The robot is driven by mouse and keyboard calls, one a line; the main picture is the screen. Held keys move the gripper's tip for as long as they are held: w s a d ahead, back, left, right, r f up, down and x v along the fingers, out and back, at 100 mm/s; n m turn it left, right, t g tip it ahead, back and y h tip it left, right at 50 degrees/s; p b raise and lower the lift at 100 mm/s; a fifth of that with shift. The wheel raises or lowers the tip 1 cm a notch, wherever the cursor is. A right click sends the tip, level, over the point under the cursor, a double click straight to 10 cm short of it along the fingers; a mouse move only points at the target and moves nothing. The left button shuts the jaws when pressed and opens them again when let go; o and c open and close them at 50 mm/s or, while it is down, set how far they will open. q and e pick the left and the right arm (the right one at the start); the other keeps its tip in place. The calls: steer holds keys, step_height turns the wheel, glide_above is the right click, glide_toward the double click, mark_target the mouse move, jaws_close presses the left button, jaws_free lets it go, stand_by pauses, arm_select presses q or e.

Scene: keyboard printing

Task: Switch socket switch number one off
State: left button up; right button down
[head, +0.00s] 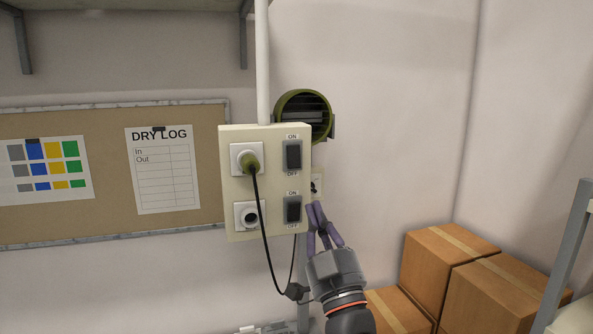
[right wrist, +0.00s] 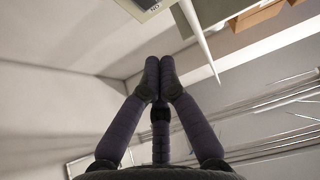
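A cream socket box (head: 263,220) on the wall has two sockets at left and two dark rocker switches at right, each marked ON above and OFF below. The upper switch (head: 293,155) is beside the upper socket (head: 240,150), which holds an olive plug (head: 250,162). I see no numbers, and rocker tilt is unclear. My right gripper (head: 317,208), with purple fingers, is by the box's lower right edge. Its fingertips meet, empty, in the right wrist view (right wrist: 159,65). My left gripper is not in view.
A black cord (head: 265,235) hangs from the plug in front of the box. A round olive vent (head: 304,112) is behind the box's top right. Cardboard boxes (head: 440,262) stand at lower right. A pinboard (head: 105,180) hangs at left.

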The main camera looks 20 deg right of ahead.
steer(key=p, duration=0.3)
glide_toward(291, 154)
step_height(291, 154, up, 4)
steer(key=w, duration=0.1)
steer(key=w+p, duration=0.1)
steer(key=w, duration=0.2)
steer(key=shift+w+f, duration=0.15)
steer(key=shift+f, duration=0.25)
